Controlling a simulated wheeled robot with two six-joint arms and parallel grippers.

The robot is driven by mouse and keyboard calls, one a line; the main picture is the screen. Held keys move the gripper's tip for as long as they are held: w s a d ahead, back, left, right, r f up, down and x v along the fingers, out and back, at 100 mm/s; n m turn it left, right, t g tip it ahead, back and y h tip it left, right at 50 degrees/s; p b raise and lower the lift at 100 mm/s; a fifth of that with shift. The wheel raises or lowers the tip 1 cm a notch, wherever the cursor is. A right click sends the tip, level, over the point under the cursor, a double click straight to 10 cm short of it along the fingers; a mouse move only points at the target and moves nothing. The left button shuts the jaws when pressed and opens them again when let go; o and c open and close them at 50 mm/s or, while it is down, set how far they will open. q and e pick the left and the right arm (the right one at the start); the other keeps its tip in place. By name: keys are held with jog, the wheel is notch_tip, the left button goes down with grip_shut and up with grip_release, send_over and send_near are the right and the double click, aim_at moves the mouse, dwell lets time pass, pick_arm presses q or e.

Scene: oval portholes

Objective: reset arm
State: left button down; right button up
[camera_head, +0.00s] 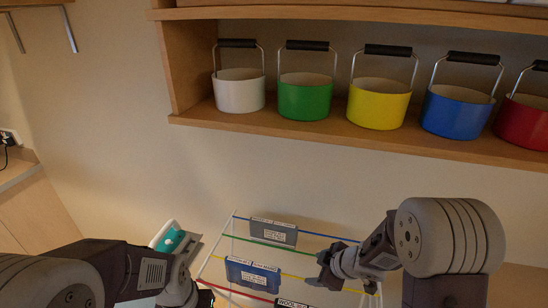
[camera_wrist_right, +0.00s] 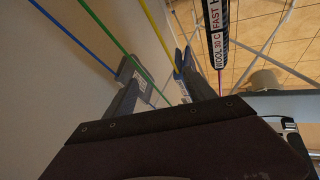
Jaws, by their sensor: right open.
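My right arm comes in from the right in the head view. Its gripper (camera_head: 325,270) is in front of the rack's coloured lines. In the right wrist view its two fingers (camera_wrist_right: 156,76) stand apart, with green line running behind the gap and nothing seen between them. My left arm comes in from the lower left. Its wrist end (camera_head: 180,285) is near the bottom edge, beside the rack's left side, and its fingertips do not show clearly.
A white-framed rack (camera_head: 222,242) has blue, green, yellow and red lines. A grey labelled piece (camera_head: 273,232) and a blue labelled piece (camera_head: 253,276) hang there. A teal-and-white object (camera_head: 171,238) stands left of it. Several coloured pails, including a green one (camera_head: 305,98), sit on the shelf (camera_head: 300,126) above.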

jog(key=s+d+r+m+h+b, duration=0.2)
jog(key=d+m+h, duration=0.15)
jog(key=m, duration=0.25)
pick_arm(q)
notch_tip(320, 180, down, 3)
jog(key=shift+f, duration=0.15)
pick_arm(e)
jog(key=s+f+m+g, duration=0.1)
jog(key=s+m+g, duration=0.1)
jog(key=s, duration=0.4)
jog(key=s+d+f+m+g, duration=0.1)
jog(key=s+f+m+g, duration=0.1)
jog(key=s+m, duration=0.3)
jog(key=shift+s+g, duration=0.3)
jog(key=shift+s, duration=0.9)
pick_arm(q)
jog(key=shift+s, duration=0.1)
pick_arm(e)
jog(key=shift+d+f, duration=0.1)
